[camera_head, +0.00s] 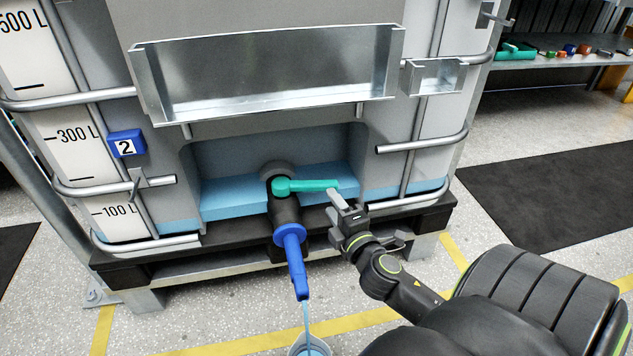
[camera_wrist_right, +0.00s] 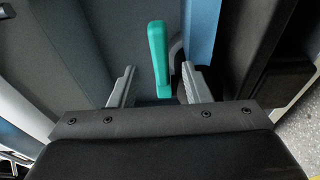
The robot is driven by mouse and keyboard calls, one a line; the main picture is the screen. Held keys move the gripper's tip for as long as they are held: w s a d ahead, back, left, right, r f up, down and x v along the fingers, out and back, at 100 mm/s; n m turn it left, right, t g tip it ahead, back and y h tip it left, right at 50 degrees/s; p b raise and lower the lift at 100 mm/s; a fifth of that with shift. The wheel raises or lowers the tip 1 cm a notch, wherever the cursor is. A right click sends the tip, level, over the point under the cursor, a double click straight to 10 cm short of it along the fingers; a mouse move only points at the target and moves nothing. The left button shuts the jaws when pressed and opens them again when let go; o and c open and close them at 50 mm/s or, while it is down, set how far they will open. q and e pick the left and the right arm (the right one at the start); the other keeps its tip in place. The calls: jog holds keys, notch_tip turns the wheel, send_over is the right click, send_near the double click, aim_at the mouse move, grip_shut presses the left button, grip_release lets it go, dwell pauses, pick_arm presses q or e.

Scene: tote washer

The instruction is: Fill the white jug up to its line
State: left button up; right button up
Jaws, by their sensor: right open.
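The white jug (camera_head: 294,350) stands at the bottom edge of the head view, cut off by it. Its fill line and liquid level are hidden. A thin pale blue stream (camera_head: 307,318) runs from the blue spout (camera_head: 292,255) down into its mouth. The teal valve handle (camera_head: 310,185) points sideways to the right from the black valve (camera_head: 284,210). My right gripper (camera_head: 364,217) is open at the handle's free end. In the right wrist view, the handle (camera_wrist_right: 158,60) stands between the open fingers (camera_wrist_right: 158,82), with gaps visible. My left gripper is out of view.
The large tank carries a blue number 2 tag (camera_head: 126,144) and litre marks. A metal tray (camera_head: 270,100) juts out above the valve. A small metal bracket (camera_head: 435,78) sits beside it. A shelf (camera_head: 560,62) with small items is at the back right.

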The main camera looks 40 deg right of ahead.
aim_at(305, 186)
jog(key=b+x, duration=0.2)
jog(key=x, duration=0.8)
jog(key=shift+s, duration=0.1)
jog(key=shift+f, duration=0.1)
grip_shut()
